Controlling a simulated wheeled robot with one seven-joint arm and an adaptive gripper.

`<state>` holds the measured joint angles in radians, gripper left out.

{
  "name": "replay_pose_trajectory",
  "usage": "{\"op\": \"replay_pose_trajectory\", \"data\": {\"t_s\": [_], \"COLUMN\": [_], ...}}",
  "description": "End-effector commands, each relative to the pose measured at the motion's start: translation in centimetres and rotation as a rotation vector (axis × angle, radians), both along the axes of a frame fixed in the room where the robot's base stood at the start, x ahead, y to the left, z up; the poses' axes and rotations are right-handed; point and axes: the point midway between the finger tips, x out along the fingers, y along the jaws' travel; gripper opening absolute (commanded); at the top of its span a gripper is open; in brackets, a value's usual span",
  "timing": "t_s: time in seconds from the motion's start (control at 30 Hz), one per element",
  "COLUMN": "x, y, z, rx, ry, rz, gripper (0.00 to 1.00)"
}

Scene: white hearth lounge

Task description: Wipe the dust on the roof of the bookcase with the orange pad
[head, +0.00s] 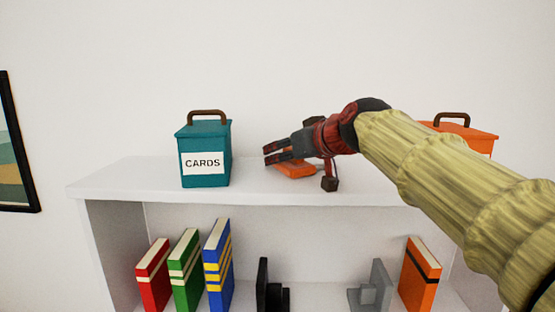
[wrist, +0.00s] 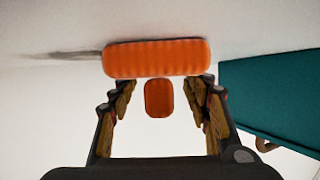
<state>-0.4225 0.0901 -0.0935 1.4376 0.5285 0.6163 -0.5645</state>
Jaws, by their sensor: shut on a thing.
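The orange pad (head: 297,170) lies on the white roof of the bookcase (head: 120,183), right of the teal box. My gripper (head: 270,155) is over the pad and shut on its handle. In the wrist view the pad (wrist: 155,58) is a wide ribbed block against the white surface, and its small orange handle (wrist: 159,98) sits between the fingers. A grey-brown smear of dust (wrist: 75,54) shows beside the pad's left end in the wrist view. In the head view my gripper and arm hide part of the roof, and I cannot make out the dust clearly.
A teal box labelled CARDS (head: 206,140) stands on the roof left of my gripper; it fills the right of the wrist view (wrist: 270,95). An orange box (head: 470,137) stands at the right, partly behind my arm. Books and bookends stand on the shelf below.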

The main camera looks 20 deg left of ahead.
Motion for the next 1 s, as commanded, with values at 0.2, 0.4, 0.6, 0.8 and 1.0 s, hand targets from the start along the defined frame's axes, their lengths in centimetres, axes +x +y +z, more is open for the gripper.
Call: {"op": "replay_pose_trajectory", "data": {"t_s": [0.2,0.4,0.6,0.8,1.0], "x": [0.3,0.7,0.9,1.1,1.4], "y": [-0.9,-2.4,-3.6,-4.2,-5.7], "z": [-0.2,-0.2,-0.1,-0.1,-0.3], "rx": [-0.002,-0.002,-0.001,-0.001,-0.001], "ry": [0.001,0.001,0.002,0.0,0.001], "rz": [-0.002,-0.002,-0.001,-0.002,-0.002], "gripper": [0.28,0.28,0.28,0.28,0.28]}}
